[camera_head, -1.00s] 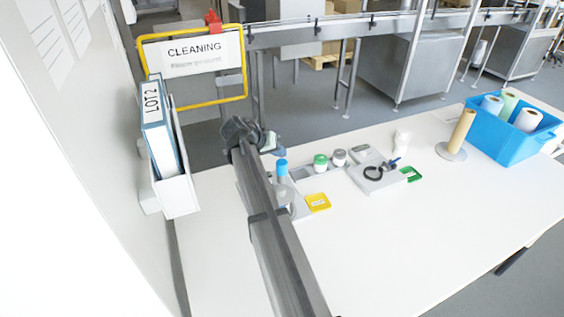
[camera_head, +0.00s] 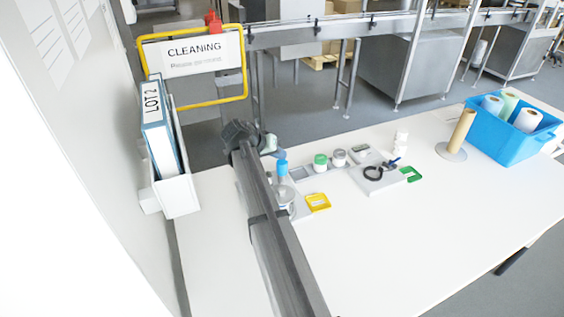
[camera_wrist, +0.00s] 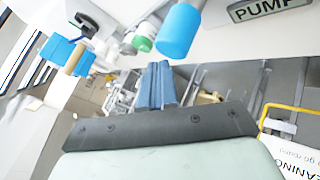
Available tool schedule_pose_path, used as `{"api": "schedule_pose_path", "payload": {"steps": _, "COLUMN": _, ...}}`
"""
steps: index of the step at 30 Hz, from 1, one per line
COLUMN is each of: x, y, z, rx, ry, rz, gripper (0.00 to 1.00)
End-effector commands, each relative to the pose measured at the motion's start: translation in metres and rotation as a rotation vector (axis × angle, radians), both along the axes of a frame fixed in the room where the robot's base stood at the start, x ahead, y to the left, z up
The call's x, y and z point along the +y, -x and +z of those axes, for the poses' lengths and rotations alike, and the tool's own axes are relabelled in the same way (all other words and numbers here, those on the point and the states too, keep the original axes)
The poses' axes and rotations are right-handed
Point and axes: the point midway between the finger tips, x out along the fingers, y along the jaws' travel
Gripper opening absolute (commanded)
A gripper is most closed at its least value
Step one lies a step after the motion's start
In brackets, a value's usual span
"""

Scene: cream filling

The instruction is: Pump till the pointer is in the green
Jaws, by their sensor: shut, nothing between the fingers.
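The blue-topped pump (camera_head: 282,169) stands upright on a light grey base at the left of the row of items on the table. Its blue top also shows in the wrist view (camera_wrist: 180,30), close beyond my fingertips and a little to the right, with a gap in the picture. My gripper (camera_head: 270,146) is just above and left of the pump in the head view. Its blue fingers (camera_wrist: 156,68) are shut together and empty. I cannot make out a gauge pointer or a green zone in either view.
Green-lidded (camera_head: 320,162) and grey-lidded (camera_head: 339,158) jars stand right of the pump. Near them are a yellow-framed tray (camera_head: 318,203), a black coiled item (camera_head: 373,174) and a green holder (camera_head: 411,174). A blue crate (camera_head: 505,142) is far right. The front table area is clear.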

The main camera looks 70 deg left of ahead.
Motion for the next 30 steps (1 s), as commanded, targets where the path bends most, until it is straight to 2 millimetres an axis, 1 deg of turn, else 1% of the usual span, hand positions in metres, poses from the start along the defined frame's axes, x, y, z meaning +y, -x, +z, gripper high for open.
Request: {"api": "schedule_pose_path", "payload": {"steps": 30, "x": 0.0000, "y": 0.0000, "z": -0.0081, "rx": 0.000, "ry": 0.000, "rz": 0.000, "gripper": 0.00}}
